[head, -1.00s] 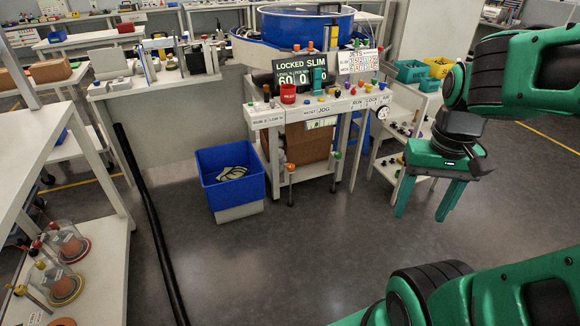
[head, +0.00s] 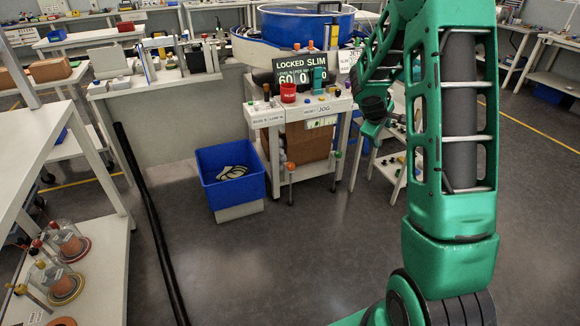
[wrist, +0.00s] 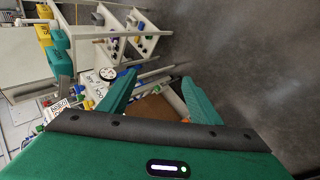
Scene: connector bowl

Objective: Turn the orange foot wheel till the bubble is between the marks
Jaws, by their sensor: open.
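The orange foot wheel (head: 290,168) is a small knob on a dark upright stem at the front left leg of the bowl feeder's stand (head: 325,105). A small orange patch, possibly the wheel, shows beside the right finger in the wrist view. My gripper (wrist: 158,80) is open, with nothing between its fingers. It is in the air to the right of the stand, apart from the wheel.
A green knob (head: 337,155) stands near another stand leg. A blue bin (head: 231,178) sits left of the stand. Open floor (head: 270,260) lies in front.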

